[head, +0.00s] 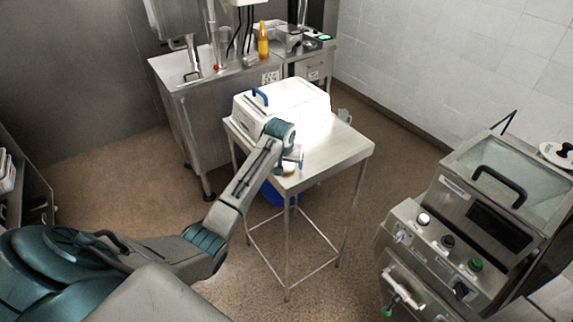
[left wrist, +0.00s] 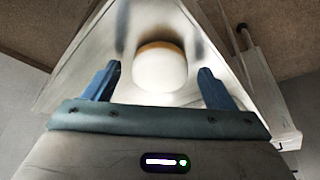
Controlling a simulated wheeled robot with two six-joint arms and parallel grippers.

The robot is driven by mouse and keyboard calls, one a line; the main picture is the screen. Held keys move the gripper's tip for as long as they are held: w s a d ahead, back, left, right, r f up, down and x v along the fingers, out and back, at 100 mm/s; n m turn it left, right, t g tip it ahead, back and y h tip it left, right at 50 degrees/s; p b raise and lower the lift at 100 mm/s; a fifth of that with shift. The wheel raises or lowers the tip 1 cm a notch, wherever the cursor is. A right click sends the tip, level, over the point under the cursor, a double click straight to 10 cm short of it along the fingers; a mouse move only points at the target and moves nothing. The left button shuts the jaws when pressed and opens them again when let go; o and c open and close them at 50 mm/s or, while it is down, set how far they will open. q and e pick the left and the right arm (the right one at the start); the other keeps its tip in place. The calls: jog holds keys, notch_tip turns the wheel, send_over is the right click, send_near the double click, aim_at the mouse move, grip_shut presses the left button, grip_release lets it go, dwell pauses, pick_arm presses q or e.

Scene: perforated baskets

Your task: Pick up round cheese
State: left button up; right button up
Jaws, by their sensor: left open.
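The round cheese (left wrist: 160,68) shows in the left wrist view as a pale, rounded piece with an orange-brown edge. It sits on the metal table (left wrist: 83,72), close to a corner. My left gripper (left wrist: 158,86) is open, with one blue finger on each side of the cheese and visible gaps between. In the head view my left gripper (head: 290,162) is at the table's near left corner, and the cheese (head: 288,170) is mostly hidden by it. My right gripper does not show.
A white box (head: 283,103) with a blue handle stands on the table behind the gripper. The right part of the tabletop (head: 345,150) is clear. A blue bin (head: 273,194) is under the table. A steel machine (head: 470,225) stands at the right, a counter (head: 200,90) behind.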

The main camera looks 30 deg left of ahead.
pick_arm(q)
jog(key=shift+c, duration=0.5)
jog(key=c, duration=1.1)
jog(key=shift+r, duration=0.15)
